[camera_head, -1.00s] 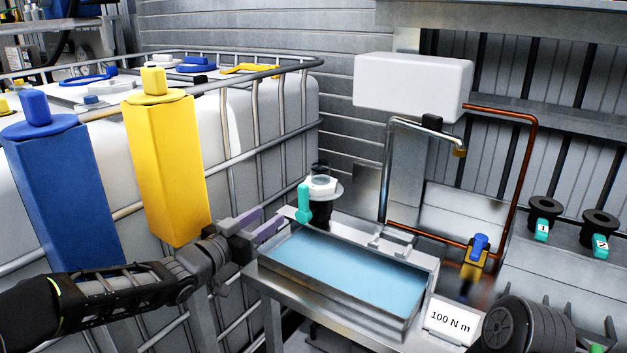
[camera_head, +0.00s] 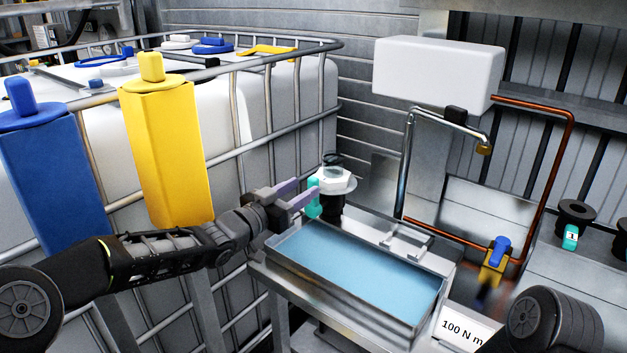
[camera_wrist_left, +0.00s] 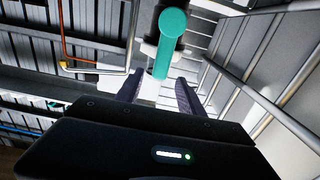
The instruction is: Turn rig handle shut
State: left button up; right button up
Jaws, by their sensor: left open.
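The rig handle is a teal lever (camera_head: 313,199) on a black and white fitting (camera_head: 333,181) at the back left corner of the water basin. My left gripper (camera_head: 303,197) is open, with its purple-grey fingers reaching to the handle. My right gripper is not in view.
The basin (camera_head: 352,305) holds blue water. A yellow container (camera_head: 168,150) and a blue one (camera_head: 52,185) stand left, by a caged white tank (camera_head: 232,125). A copper pipe with a blue-handled valve (camera_head: 500,248) is at right. A "100 N m" sign (camera_head: 462,333) stands in front.

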aim_at(310, 183)
pick_arm(q)
jog(key=p+x, duration=0.1)
jog(key=x, duration=0.4)
jog(key=shift+w+d, duration=0.1)
grip_shut()
dwell(0.3)
dwell(1.0)
